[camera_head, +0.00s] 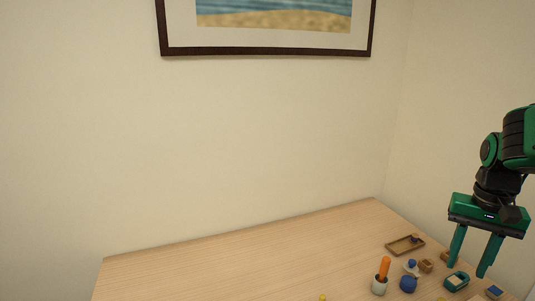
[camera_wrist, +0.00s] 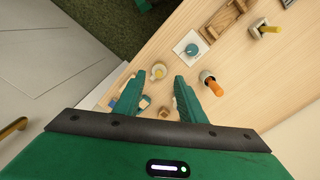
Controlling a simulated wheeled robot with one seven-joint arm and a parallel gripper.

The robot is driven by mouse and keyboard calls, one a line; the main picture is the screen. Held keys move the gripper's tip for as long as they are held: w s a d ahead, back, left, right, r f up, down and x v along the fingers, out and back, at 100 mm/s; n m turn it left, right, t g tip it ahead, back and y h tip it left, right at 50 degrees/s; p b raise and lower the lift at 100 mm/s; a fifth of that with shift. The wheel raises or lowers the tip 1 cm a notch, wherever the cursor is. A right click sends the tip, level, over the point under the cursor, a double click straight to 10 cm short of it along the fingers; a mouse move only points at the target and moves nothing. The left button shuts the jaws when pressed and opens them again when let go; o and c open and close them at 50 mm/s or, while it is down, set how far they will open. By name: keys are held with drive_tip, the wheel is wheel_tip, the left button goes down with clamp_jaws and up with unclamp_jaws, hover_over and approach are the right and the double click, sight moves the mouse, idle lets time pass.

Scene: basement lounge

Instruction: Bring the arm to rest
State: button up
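My green arm hangs at the right of the head view. My gripper (camera_head: 467,271) points down over the right end of the wooden table (camera_head: 250,265). Its two green fingers are spread apart with nothing held between them. In the wrist view the gripper (camera_wrist: 159,75) also shows open.
Below and left of the gripper stand a pot (camera_head: 379,286) with an orange stick, a blue round object (camera_head: 408,285) and a wooden tray (camera_head: 405,244). A green-and-cream object (camera_head: 456,281) lies near the fingertips. The table's left part is mostly clear. A framed picture (camera_head: 270,48) hangs behind.

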drive_tip(key=s+a+f, duration=0.1)
drive_tip(key=s, duration=0.6)
drive_tip(key=s+a, duration=0.2)
drive_tip(key=s, duration=0.6)
drive_tip(key=shift+a+f+n, duration=0.3)
drive_tip(key=shift+f, duration=0.1)
drive_tip(key=shift+w+f, duration=0.25)
drive_tip(key=shift+w, duration=0.3)
idle(1.8)
drive_tip(key=shift+c, duration=0.7)
